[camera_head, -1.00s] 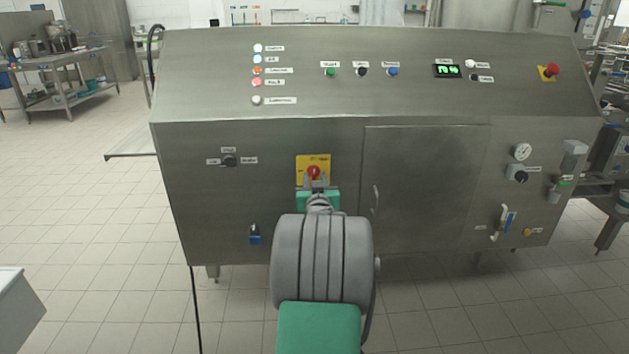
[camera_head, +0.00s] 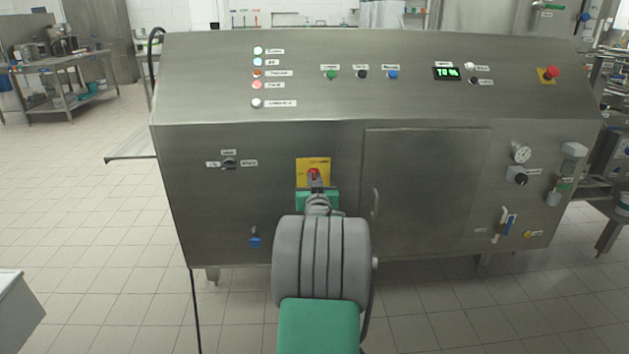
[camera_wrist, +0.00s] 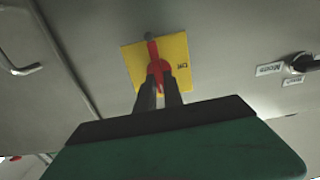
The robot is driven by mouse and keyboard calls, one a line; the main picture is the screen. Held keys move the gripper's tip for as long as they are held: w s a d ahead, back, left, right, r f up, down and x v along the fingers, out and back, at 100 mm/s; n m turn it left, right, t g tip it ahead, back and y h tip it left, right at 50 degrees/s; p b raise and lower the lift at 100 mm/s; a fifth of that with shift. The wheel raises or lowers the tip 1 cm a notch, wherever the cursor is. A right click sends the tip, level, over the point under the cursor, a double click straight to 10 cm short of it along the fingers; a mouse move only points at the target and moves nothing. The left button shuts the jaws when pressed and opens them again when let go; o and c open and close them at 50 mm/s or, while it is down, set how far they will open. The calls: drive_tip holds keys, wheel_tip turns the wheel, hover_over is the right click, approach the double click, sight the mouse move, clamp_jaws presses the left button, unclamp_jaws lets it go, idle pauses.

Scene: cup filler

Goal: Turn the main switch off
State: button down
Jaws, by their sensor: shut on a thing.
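The main switch (camera_head: 314,174) is a red rotary knob on a yellow plate (camera_head: 303,164), on the front of the steel machine. In the wrist view the red knob (camera_wrist: 153,52) lies along the plate's middle, and the plate (camera_wrist: 179,50) carries an "Off" label at its right side. My gripper (camera_head: 315,182) reaches the switch from below. In the wrist view the two dark fingers of my gripper (camera_wrist: 159,80) are close together and shut on the near end of the red knob. The fingers hide part of the knob.
A cabinet door (camera_head: 430,190) with a handle (camera_head: 376,201) is right of the switch. A selector knob (camera_head: 229,163) is to the left, and a blue-handled valve (camera_head: 255,240) is lower left. A red emergency button (camera_head: 551,73) is at the upper right.

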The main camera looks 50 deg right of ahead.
drive_tip(key=shift+f+n+b, duration=0.1)
drive_tip(key=shift+n+b, duration=0.3)
drive_tip(key=shift+b, duration=0.25)
drive_tip(key=shift+w+a+n+b, duration=0.1)
drive_tip(key=shift+n+b, duration=4.1)
drive_tip(key=shift+n, duration=0.1)
drive_tip(key=shift+w+a+n+b, duration=0.1)
drive_tip(key=shift+n+b, duration=4.1)
drive_tip(key=shift+n, duration=0.1)
drive_tip(key=c, duration=1.5)
unclamp_jaws()
drive_tip(key=shift+d+f, duration=0.1)
drive_tip(key=shift+o, duration=0.2)
